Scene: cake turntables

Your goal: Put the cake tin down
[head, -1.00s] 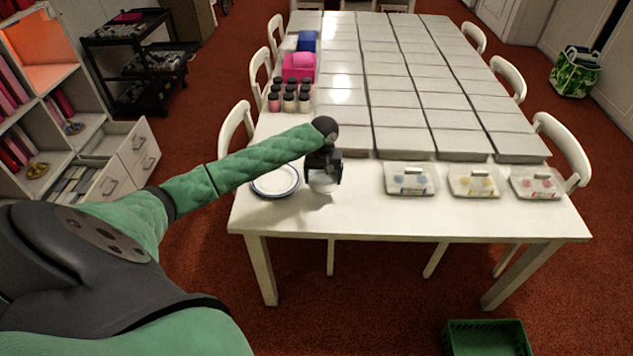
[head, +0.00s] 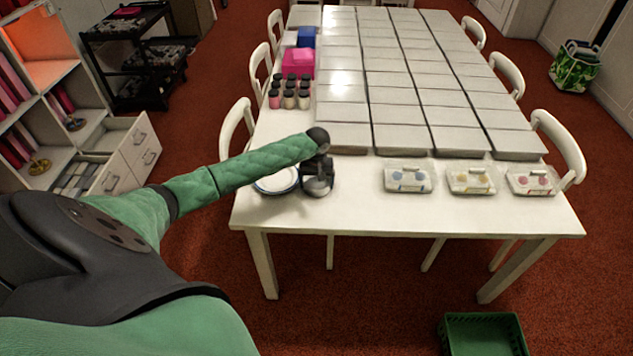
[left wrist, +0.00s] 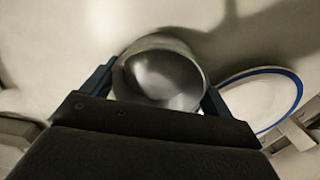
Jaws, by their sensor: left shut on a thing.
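The cake tin is a round, grey metal tin (head: 316,187) at the front left part of the white table, just right of the blue-rimmed plate. My left gripper (head: 318,172) is shut on it. In the left wrist view the tin (left wrist: 158,75) sits between the two fingers, its hollow inside facing the camera. I cannot tell whether its base touches the table. My right gripper is not in view.
A white plate with a blue rim (head: 278,184) lies close beside the tin; it also shows in the left wrist view (left wrist: 290,88). Clear trays (head: 407,177) stand to the right. Several jars (head: 289,95) and flat white boxes (head: 400,110) are behind. The table's front strip (head: 400,215) is clear.

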